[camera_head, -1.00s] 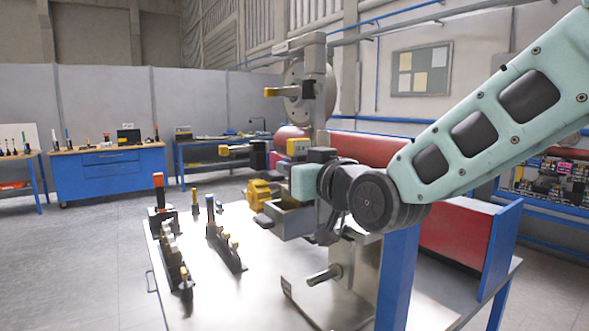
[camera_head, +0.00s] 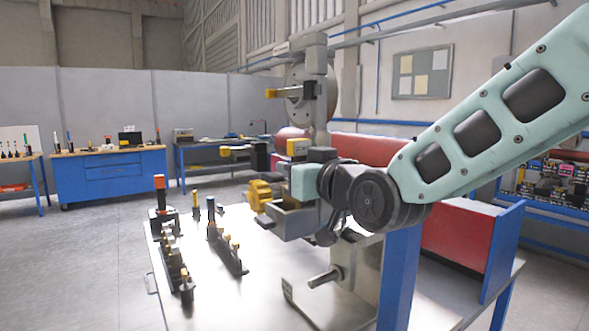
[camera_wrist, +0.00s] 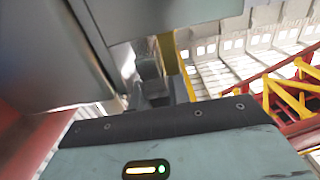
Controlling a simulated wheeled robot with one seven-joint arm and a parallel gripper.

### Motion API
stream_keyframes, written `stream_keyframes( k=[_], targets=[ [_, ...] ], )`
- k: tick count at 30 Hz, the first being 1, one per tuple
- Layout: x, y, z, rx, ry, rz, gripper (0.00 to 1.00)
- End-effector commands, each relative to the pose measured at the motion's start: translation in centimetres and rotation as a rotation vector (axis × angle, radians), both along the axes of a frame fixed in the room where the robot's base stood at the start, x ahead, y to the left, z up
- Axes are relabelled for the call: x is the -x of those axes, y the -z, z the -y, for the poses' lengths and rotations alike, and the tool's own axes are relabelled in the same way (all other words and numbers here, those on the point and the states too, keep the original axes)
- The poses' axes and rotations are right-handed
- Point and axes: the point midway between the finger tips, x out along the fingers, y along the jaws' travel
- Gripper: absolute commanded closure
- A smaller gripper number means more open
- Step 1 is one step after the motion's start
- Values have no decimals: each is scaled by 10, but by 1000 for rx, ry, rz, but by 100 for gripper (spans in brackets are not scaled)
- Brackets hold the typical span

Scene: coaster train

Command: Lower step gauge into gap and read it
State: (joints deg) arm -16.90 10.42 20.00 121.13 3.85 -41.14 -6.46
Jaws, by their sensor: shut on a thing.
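My gripper (camera_wrist: 155,88) reaches out past its teal wrist housing in the wrist view, with its jaws shut. A narrow yellow strip (camera_wrist: 177,68) beside a grey part (camera_wrist: 148,66) stands at the jaws; I take this to be the step gauge, mostly hidden. In the head view my teal wrist (camera_head: 304,183) is up against the grey machine, and the jaws and the gauge cannot be made out clearly. The machine has a round disc (camera_head: 322,95) and dark arms with yellow tips (camera_head: 236,150). The gap and any gauge reading are not visible.
A yellow motor-like part (camera_head: 262,194) sits just below left of my wrist. Black racks (camera_head: 227,252) of upright tools stand on the metal table (camera_head: 255,300). A large grey block (camera_wrist: 55,55) crowds the left of the wrist view. A red-sided cabinet (camera_head: 455,240) stands right.

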Motion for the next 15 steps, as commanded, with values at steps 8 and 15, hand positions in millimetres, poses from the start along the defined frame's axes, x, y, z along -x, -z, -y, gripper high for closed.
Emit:
stream_keyframes(
  k=[8,15],
  targets=[
    [0,2,0,-1,0,2,100],
    [0,4,0,-1,0,2,100]
  ],
)
